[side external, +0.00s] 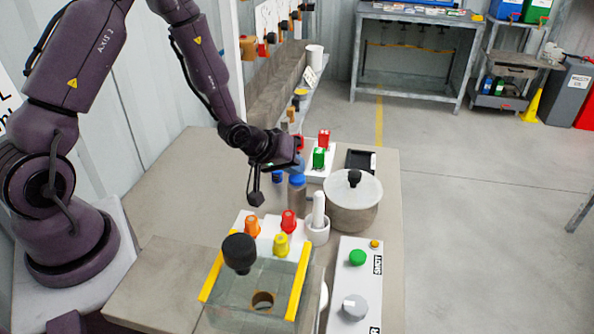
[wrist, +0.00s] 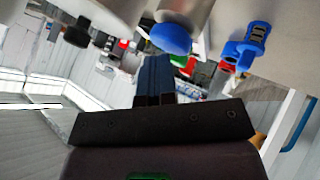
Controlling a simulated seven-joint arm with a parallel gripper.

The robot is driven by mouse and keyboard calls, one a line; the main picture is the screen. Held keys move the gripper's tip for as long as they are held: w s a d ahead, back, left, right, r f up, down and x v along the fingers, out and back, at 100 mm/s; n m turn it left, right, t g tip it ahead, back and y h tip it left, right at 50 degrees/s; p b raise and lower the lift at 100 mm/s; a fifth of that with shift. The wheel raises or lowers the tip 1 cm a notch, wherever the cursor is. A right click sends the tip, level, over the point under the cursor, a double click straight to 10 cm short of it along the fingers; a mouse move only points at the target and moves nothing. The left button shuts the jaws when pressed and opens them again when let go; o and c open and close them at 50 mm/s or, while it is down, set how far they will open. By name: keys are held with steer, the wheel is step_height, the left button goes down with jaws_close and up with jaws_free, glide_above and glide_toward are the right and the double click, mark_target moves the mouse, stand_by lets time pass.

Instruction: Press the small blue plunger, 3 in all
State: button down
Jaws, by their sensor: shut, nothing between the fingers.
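In the side view, two blue-topped things stand close together just below my gripper (side external: 297,163). One is a larger blue cap (side external: 297,181) on a brownish-grey cylinder. The other is a smaller, all-blue piece (side external: 278,178) to its left, partly hidden by the gripper. In the wrist view, a large blue dome (wrist: 170,38) on a grey body sits just beyond the fingertips. My gripper (wrist: 154,62) is shut and empty. I cannot tell whether it touches either blue top.
A white block with red (side external: 289,220), orange (side external: 252,224) and yellow (side external: 281,244) knobs stands in front. A glass box (side external: 252,308) and a white button panel (side external: 345,280) are nearest. The table's left side is clear.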

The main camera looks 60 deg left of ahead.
stand_by(0.3)
steer(key=shift+r, duration=1.35)
steer(key=shift+r, duration=2.55)
step_height(320, 180, up, 4)
steer(key=shift+f, duration=0.1)
stand_by(0.3)
steer(key=shift+f, duration=0.15)
steer(key=shift+f, duration=4.3)
